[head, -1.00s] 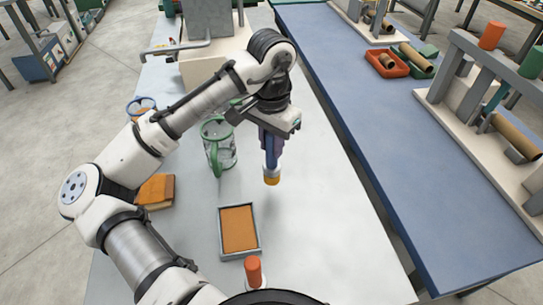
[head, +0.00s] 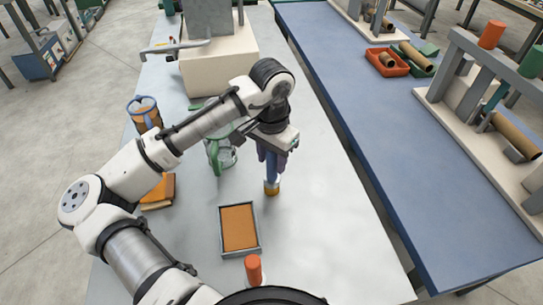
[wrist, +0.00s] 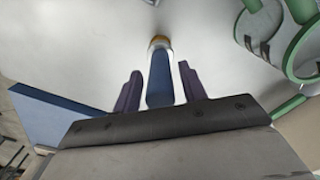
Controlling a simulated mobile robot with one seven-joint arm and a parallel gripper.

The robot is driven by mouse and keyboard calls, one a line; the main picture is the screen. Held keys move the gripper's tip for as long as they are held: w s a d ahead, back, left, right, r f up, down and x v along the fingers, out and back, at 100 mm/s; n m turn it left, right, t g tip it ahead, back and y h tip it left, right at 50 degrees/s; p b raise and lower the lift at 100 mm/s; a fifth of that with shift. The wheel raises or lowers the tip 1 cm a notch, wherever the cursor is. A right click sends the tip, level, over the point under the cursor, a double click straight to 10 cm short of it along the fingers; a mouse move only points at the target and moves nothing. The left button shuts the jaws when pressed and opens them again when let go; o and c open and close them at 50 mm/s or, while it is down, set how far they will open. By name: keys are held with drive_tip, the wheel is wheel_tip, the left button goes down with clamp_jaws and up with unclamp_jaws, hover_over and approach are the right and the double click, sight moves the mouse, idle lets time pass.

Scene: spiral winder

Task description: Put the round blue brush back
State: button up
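The round brush (head: 272,183) has a blue handle and an orange-tan bristle end pointing down. It is upright on the white table, to the right of the green-rimmed clear jar, and its lower end appears to touch the tabletop. My gripper (head: 271,160) is above it with its purple fingers on either side of the handle. In the wrist view, the blue handle (wrist: 160,80) lies between the two fingers, with a narrow gap on each side. The upper handle is partly hidden by the fingers in the head view.
The green-rimmed jar (head: 217,158) stands close left of my gripper. A grey-framed orange tray (head: 258,247) and a red-orange peg (head: 253,268) are in front. The table's right side is clear.

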wheel_tip(320, 180, up, 12)
drive_tip(key=shift+r+b, duration=0.2)
drive_tip(key=shift+b, duration=0.45)
idle(0.5)
